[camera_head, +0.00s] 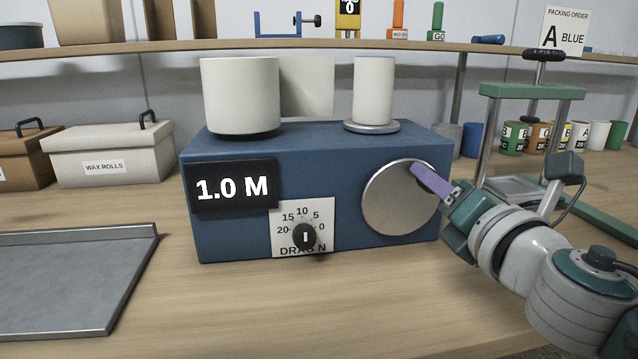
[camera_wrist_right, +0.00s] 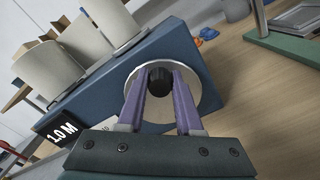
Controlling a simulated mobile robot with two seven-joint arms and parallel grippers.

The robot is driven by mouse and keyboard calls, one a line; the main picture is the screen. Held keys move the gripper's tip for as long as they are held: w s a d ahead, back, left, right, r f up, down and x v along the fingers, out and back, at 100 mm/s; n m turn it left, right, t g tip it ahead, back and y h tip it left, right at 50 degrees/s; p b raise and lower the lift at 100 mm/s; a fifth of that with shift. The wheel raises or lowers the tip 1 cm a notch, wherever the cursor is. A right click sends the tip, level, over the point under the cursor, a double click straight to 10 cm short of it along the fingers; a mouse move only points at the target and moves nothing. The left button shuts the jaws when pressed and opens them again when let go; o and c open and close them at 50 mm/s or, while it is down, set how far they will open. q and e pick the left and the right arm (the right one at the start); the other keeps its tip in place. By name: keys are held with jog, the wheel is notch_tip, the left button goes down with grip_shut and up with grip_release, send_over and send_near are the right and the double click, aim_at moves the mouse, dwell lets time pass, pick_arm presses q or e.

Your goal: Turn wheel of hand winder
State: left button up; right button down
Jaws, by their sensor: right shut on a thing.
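The blue hand winder (camera_head: 320,165) stands on the bench with a "1.0 M" display and a "DRAG N" dial on its front. Its wheel (camera_head: 392,205) is a silver disc at the right of the front face. My right gripper (camera_head: 420,172) reaches the wheel's upper right from the right side. In the right wrist view, its purple fingers are shut on the wheel's black knob (camera_wrist_right: 160,80), with the silver disc (camera_wrist_right: 205,90) behind it. In the head view the fingers hide the knob. My left gripper is in neither view.
A large white roll (camera_head: 240,95) and a smaller white roll (camera_head: 373,90) stand on top of the winder. A grey metal tray (camera_head: 75,285) lies at left, near a "WAX ROLLS" box (camera_head: 108,155). A green-topped press frame (camera_head: 532,91) stands at right. Bench in front is clear.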

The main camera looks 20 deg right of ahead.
aim_at(429, 208)
jog(key=m, duration=0.2)
jog(key=d+f+m+b, duration=0.1)
jog(key=shift+s+d+f+m, duration=0.1)
jog(key=shift+s+m, duration=0.05)
jog(key=shift+m, duration=0.25)
jog(key=f+m+b, duration=0.1)
jog(key=m, duration=0.2)
jog(key=d+f+m, duration=0.1)
jog(key=m, duration=0.2)
jog(key=f+m+b, duration=0.1)
jog(key=m, duration=0.1)
jog(key=shift+s+d+m+b, duration=0.15)
jog(key=shift+m+b, duration=0.15)
jog(key=shift+m, duration=0.1)
jog(key=shift+f+m, duration=0.4)
jog(key=shift+m, duration=0.55)
jog(key=shift+f+m, duration=0.35)
jog(key=shift+m, duration=0.6)
jog(key=shift+a, duration=0.2)
jog(key=c, duration=0.6)
grip_release()
